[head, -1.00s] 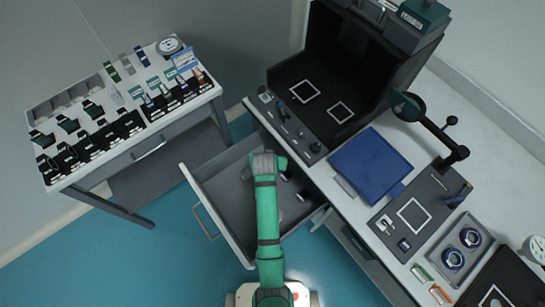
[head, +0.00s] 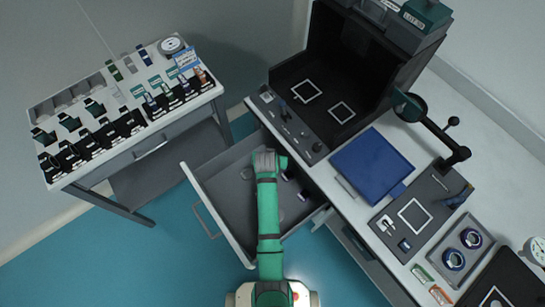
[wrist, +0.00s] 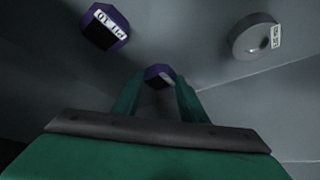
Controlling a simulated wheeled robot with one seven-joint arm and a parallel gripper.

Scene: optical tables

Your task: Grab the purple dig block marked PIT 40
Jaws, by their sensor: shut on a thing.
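My gripper (wrist: 158,86) is shut on a small purple block (wrist: 160,72) with a dark face, between its two green fingers in the wrist view. No readable marking shows on this held block. Another purple block (wrist: 106,28) lies apart at the upper left of the wrist view, with an upside-down white label that seems to read PIT 10, though the digits are hard to be sure of. In the head view my gripper (head: 268,162) is inside the open drawer, and its own wrist hides the held block.
A grey round piece (wrist: 252,38) with a white label lies at the upper right of the wrist view. The open drawer's (head: 205,190) walls surround my gripper. The workbench with a blue pad (head: 371,165) is to the right; a side table (head: 130,150) with several modules is left.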

